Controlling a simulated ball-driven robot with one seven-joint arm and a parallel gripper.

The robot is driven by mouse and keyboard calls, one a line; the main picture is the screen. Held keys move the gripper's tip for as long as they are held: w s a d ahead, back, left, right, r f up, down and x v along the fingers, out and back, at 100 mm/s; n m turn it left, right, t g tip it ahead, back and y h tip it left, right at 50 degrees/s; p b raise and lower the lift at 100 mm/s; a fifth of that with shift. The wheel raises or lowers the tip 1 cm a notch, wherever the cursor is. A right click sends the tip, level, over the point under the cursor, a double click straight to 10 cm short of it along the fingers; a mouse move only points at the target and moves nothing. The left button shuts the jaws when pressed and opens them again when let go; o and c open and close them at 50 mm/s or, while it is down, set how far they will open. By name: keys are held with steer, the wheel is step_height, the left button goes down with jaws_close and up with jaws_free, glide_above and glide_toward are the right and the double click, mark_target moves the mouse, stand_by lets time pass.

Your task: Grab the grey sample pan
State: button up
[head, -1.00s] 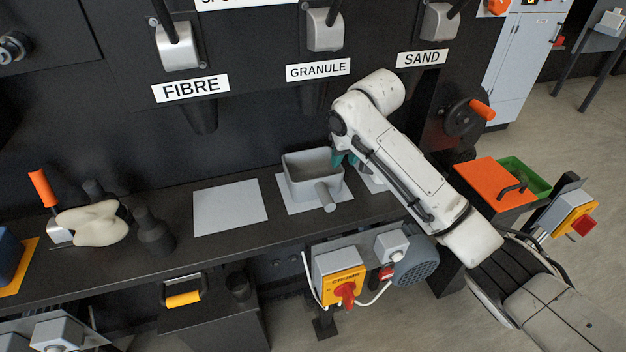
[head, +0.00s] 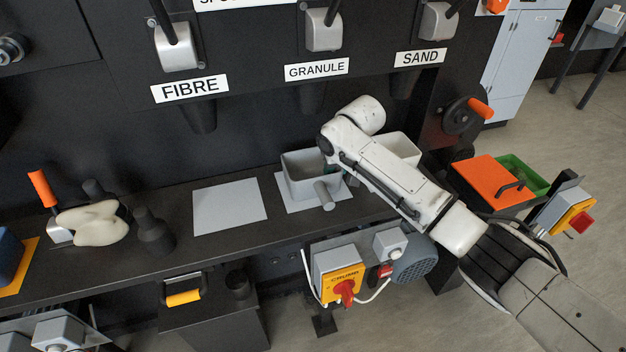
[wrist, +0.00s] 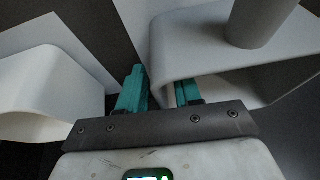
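The grey sample pan (head: 300,180), an open box with a round stub handle (head: 325,195), sits on a pale square on the bench in the head view. In the wrist view the pan (wrist: 210,55) fills the right side, its handle at the top. My gripper (wrist: 161,90) has two teal fingers, spaced apart at the pan's near edge. The left finger is outside the pan; the right is partly hidden by its rim. The pan's wall shows between them, and I see no clear grip. In the head view my arm mostly hides the gripper (head: 331,170).
A second, paler pan (head: 402,146) stands right of the grey one, partly behind my arm; it shows at left in the wrist view (wrist: 45,85). An empty pale square (head: 230,206) lies to the left. Dark chutes hang above. An orange-lidded box (head: 482,182) stands right.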

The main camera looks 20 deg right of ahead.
jaws_close()
stand_by(0.5)
